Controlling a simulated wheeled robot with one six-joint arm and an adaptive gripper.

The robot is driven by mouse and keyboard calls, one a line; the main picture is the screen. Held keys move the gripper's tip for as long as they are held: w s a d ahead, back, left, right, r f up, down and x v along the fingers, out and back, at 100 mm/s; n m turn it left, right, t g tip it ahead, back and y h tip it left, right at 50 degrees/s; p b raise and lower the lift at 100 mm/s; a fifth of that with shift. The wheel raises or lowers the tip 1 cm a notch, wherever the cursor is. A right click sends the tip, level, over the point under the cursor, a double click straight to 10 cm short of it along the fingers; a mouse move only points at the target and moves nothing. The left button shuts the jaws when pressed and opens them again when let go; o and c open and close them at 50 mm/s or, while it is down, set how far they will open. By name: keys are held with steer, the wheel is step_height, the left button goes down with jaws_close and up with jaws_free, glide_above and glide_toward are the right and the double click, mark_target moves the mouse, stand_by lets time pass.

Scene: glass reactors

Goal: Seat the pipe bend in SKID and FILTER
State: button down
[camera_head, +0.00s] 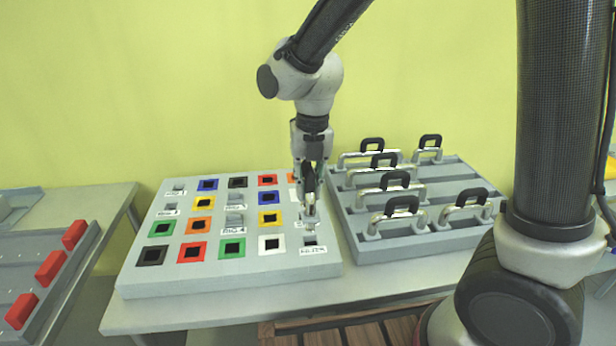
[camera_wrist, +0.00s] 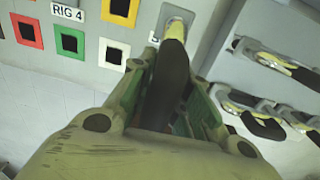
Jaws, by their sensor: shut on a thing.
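My gripper (camera_head: 309,190) points down over the right edge of the coloured-square panel (camera_head: 215,280). It is shut on the black handle of a pipe bend (camera_head: 310,217). In the wrist view, the handle (camera_wrist: 168,88) lies between the green-lined fingers of my gripper (camera_wrist: 170,85). A pale metal pipe end (camera_wrist: 177,27) shows beyond it at a grey socket; I cannot tell whether it is inside. The FILTER label (camera_head: 313,251) is at the panel's front right, with a grey socket (camera_head: 310,240) just behind it. The SKID label is mostly hidden by the gripper and bend.
Several black-handled pipe bends (camera_head: 397,205) rest in the grey rack (camera_head: 440,250) right of the panel, close to my gripper. A table (camera_head: 25,250) with red blocks (camera_head: 50,266) stands at the left. My own column fills the right foreground.

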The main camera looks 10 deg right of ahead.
steer(key=shift+f, duration=3.25)
steer(key=shift+f, duration=0.25)
steer(key=c, duration=1.3)
jaws_free()
steer(key=shift+r, duration=0.1)
steer(key=shift+r, duration=4.4)
steer(key=shift+d, duration=0.1)
